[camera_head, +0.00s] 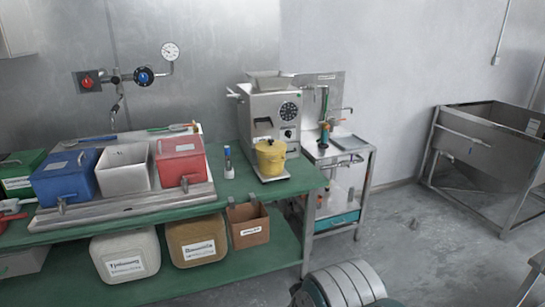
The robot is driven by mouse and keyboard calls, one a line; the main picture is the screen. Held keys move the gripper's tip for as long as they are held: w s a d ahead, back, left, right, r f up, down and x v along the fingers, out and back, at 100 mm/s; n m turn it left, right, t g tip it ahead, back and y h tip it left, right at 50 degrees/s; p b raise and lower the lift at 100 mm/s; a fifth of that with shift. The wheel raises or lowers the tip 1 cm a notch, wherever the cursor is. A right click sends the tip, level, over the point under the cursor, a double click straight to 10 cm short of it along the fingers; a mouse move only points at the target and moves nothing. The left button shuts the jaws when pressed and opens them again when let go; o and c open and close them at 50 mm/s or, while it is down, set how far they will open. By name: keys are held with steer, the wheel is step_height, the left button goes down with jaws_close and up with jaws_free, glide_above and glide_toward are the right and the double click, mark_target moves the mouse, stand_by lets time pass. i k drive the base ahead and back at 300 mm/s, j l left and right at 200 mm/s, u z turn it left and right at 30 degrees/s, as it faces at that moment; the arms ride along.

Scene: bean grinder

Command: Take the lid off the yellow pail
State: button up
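The yellow pail (270,160) stands upright on a light base plate in front of the grey grinder, near the right end of the green table. A yellow lid (270,145) appears to sit on top of the pail, with a small raised part that is too small to make out. My gripper is not in view, so its place relative to the pail cannot be seen.
The grinder (271,112) stands right behind the pail. A small bottle (228,162) stands to its left, beyond which are a red bin (180,165), a white bin (123,172) and a blue bin (64,178). A metal cart (341,160) stands to the right.

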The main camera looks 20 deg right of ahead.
mark_target(270, 145)
steer(key=i+l, duration=0.2)
steer(key=i, duration=0.25)
steer(key=i+l, duration=0.2)
steer(key=i, duration=0.3)
steer(key=i+l, duration=0.15)
steer(key=i, duration=0.3)
steer(key=i+l, duration=0.2)
steer(key=i, duration=0.25)
steer(key=i+l, duration=0.2)
steer(key=i, duration=0.25)
